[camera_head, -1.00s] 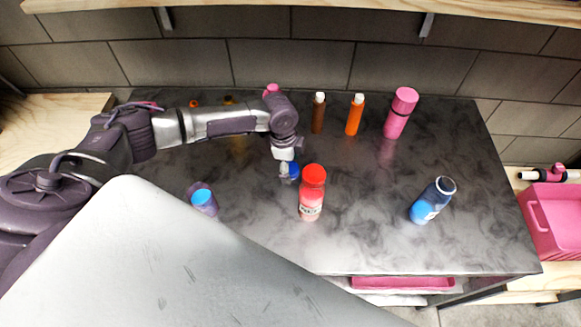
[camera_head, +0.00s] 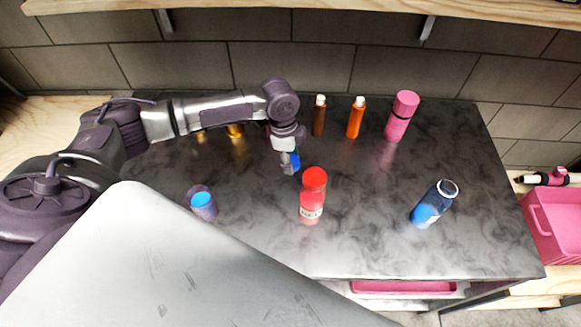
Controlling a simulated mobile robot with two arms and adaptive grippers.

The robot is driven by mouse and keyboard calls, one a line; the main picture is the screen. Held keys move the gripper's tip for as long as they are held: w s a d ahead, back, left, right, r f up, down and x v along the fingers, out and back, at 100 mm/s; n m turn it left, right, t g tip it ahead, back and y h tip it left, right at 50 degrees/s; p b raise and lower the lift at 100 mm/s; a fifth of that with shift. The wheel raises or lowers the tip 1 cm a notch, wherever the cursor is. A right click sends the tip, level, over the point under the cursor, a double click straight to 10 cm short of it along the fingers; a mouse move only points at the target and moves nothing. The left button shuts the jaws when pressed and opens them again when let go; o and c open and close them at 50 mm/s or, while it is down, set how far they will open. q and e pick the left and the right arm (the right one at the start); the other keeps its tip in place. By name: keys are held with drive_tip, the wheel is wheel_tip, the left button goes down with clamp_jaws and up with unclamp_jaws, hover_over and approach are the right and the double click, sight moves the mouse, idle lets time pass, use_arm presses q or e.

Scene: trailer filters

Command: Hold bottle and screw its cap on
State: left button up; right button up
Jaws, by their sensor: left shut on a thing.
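My left gripper (camera_head: 288,167) points down over the middle of the dark table. It is shut on a small blue cap (camera_head: 295,160), which is partly hidden by the fingers. An open blue bottle (camera_head: 433,204) with a pale rim and no cap stands at the right of the table, well apart from the gripper. My right gripper is not in view.
A red-capped bottle (camera_head: 312,196) stands close in front of the left gripper. A purple cup-like container (camera_head: 202,202) with blue contents is at left. Brown (camera_head: 319,116), orange (camera_head: 356,118) and pink (camera_head: 401,117) bottles line the back. The table (camera_head: 370,235) is clear between the red-capped and blue bottles.

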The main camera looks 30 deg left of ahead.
use_arm(q)
wheel_tip(320, 180, up, 5)
drive_tip(key=shift+r, duration=0.1)
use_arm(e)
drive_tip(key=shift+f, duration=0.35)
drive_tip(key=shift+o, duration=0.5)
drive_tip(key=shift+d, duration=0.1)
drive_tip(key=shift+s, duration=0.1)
